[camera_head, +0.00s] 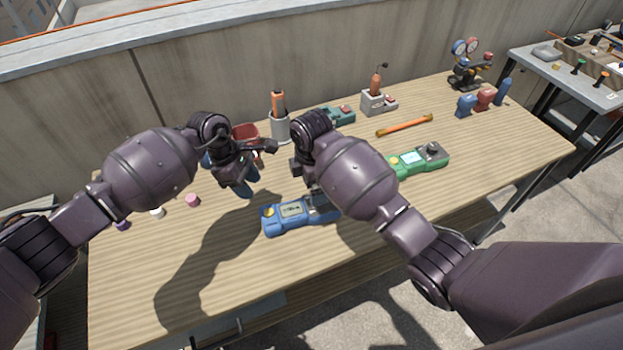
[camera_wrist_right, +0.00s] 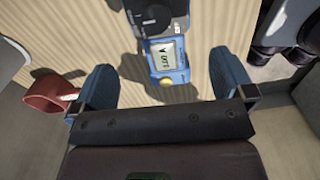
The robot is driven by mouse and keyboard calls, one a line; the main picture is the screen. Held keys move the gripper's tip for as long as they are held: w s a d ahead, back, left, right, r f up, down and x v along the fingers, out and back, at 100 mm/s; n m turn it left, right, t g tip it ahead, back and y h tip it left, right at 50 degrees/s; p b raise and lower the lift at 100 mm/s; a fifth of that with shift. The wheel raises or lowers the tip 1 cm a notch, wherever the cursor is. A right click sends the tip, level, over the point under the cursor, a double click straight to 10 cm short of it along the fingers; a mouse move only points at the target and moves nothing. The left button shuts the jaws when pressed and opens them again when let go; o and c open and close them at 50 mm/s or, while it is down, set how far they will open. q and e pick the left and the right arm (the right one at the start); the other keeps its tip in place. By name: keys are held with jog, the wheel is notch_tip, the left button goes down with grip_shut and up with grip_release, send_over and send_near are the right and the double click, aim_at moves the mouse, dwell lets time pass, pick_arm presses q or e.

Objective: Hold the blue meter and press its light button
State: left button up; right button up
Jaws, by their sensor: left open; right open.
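The blue meter (camera_head: 283,220) lies on the wooden table, with a lit display and a yellow button at its left end. Its right end is hidden by my right arm in the head view. In the right wrist view the meter (camera_wrist_right: 181,76) shows its display, dark dial and yellow button, between and beyond my right gripper's fingers (camera_wrist_right: 163,72), which are spread and empty. My left gripper (camera_head: 230,178) is open and empty, above the table up and left of the meter. My right gripper's fingers are mostly hidden in the head view.
A green meter (camera_head: 418,160) lies to the right, and a teal one (camera_head: 338,115) at the back. A grey cup (camera_head: 280,128), a red mug (camera_wrist_right: 50,92), an orange tool (camera_head: 405,125) and small caps (camera_head: 192,200) are also on the table. The front left is clear.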

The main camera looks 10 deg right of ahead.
aim_at(300, 213)
notch_tip(300, 213, down, 10)
jog(key=shift+f, duration=0.15)
dwell(0.4)
jog(key=shift+c, duration=0.3)
jog(key=c, duration=0.7)
pick_arm(q)
jog(key=shift+c, duration=0.7)
pick_arm(e)
jog(key=shift+c, duration=0.6)
pick_arm(q)
grip_shut()
